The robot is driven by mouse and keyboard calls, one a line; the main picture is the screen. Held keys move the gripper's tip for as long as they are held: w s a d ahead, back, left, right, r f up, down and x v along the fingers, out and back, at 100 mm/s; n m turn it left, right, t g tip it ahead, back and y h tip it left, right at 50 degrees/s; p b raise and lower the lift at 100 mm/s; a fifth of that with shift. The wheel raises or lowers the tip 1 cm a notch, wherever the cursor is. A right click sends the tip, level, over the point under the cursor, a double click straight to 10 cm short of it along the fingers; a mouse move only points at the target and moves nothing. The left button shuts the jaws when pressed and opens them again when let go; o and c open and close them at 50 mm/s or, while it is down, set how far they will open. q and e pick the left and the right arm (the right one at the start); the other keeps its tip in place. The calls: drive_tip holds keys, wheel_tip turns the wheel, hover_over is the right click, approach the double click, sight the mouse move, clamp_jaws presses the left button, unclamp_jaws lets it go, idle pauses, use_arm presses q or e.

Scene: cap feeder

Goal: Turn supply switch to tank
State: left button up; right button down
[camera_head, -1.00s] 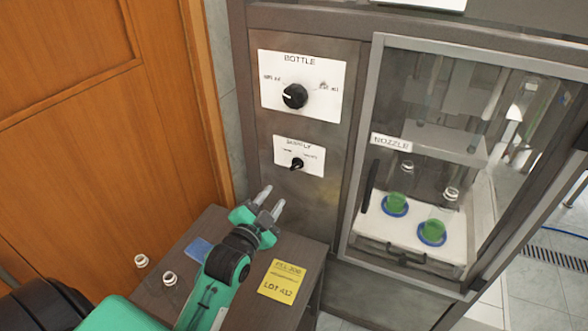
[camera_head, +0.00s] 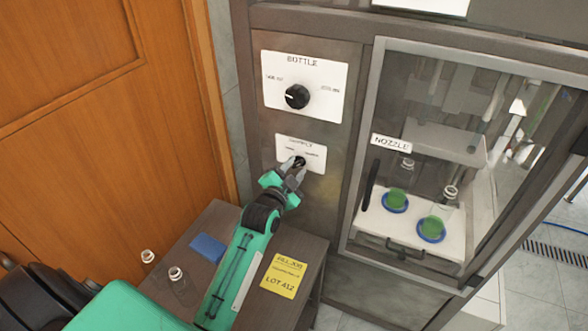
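The supply switch (camera_head: 299,161) is a small black knob on a white label plate (camera_head: 315,153), below the bottle dial (camera_head: 297,96) on the grey machine panel. My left gripper (camera_head: 293,171) is at the supply switch, its two grey fingertips on either side of the knob. The fingers look slightly apart, and I cannot tell whether they touch the knob. They partly cover the knob, so its pointing direction is hard to read. The small print on the plate is too blurred to read. My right gripper is not in view.
A glass door (camera_head: 438,150) with a dark handle stands right of the panel. Behind it are two green-filled bottles on blue rings. Below, a dark side table (camera_head: 215,225) holds a yellow note (camera_head: 284,275), a blue pad (camera_head: 208,248) and clear bottles (camera_head: 176,274). A wooden door is at left.

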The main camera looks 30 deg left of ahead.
use_arm(q)
clamp_jaws()
drive_tip(key=n+p, duration=0.1)
drive_tip(key=n, duration=0.2)
drive_tip(key=shift+r+p, duration=0.1)
drive_tip(key=shift+p, duration=0.2)
drive_tip(key=n+p, duration=0.1)
drive_tip(key=n, duration=0.2)
drive_tip(key=shift+n, duration=0.3)
drive_tip(key=n+p, duration=0.2)
drive_tip(key=n, duration=0.4)
drive_tip(key=shift+a+p, duration=0.1)
drive_tip(key=shift+p, duration=0.2)
drive_tip(key=shift+n+p, duration=0.5)
drive_tip(key=shift+n, duration=2.2)
